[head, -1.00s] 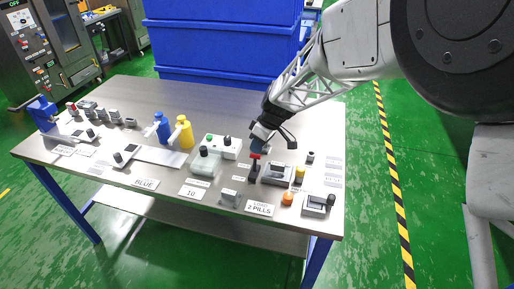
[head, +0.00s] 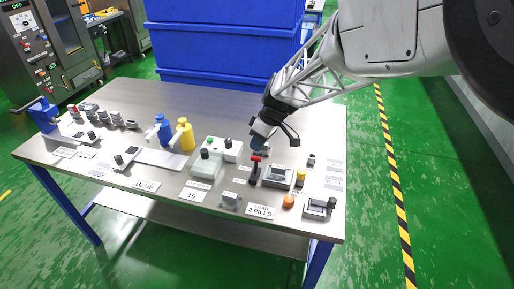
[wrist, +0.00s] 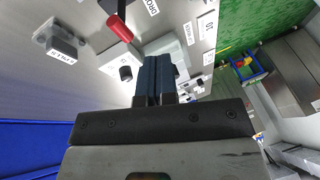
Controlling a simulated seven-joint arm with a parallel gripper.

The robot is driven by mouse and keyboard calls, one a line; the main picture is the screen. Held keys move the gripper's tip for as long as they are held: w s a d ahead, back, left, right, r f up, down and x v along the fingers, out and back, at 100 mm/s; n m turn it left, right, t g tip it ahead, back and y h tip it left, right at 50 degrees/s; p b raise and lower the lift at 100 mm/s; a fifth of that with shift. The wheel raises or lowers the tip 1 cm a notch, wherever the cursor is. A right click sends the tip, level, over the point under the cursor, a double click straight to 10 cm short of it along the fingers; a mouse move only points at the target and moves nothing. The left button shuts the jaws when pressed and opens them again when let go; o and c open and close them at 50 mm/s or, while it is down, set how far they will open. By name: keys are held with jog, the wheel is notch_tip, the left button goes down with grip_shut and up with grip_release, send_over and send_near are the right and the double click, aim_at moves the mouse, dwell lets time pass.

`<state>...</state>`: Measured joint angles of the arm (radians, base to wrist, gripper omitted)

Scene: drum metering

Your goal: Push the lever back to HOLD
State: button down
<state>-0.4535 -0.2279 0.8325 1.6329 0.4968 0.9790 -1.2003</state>
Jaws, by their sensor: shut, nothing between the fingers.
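The lever has a red grip on a dark stem (head: 254,172) and stands among the devices at the right part of the table. It leans in the wrist view, where its red grip (wrist: 119,27) shows up and left of the fingertips. My gripper (head: 257,147) is shut and empty, just behind and above the red grip in the head view. In the wrist view the fingers (wrist: 154,75) are together, with a small gap in the picture between them and the grip. Whether they touch the lever is unclear. A label by the lever (wrist: 150,7) appears to read HOLD.
A grey boxed device (head: 278,176) stands right of the lever, with a yellow post (head: 299,177) and an orange knob (head: 288,201) close by. A white box with a black knob (head: 206,167) is on the left. Blue bins (head: 220,45) stand behind the table.

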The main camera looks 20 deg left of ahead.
jog(key=v, duration=0.8)
jog(key=shift+r, duration=0.3)
jog(key=shift+s+d, duration=0.15)
jog(key=s+d+r+m+t+h, duration=0.1)
jog(key=s+d+r+m, duration=0.25)
jog(key=d, duration=0.35)
jog(key=s+d+r+m+t, duration=0.1)
jog(key=s+d+r+m, duration=0.1)
jog(key=s+d, duration=0.4)
jog(key=s+d+r+m+t+h, duration=0.1)
jog(key=s+d+r+m, duration=0.2)
jog(key=d, duration=0.4)
jog(key=s+d+f+m+t+h, duration=0.1)
jog(key=s+d+f+m+h, duration=0.1)
jog(key=s+d+m, duration=0.5)
jog(key=s+d, duration=0.6)
jog(key=s, duration=0.3)
jog(key=shift+s+t, duration=0.4)
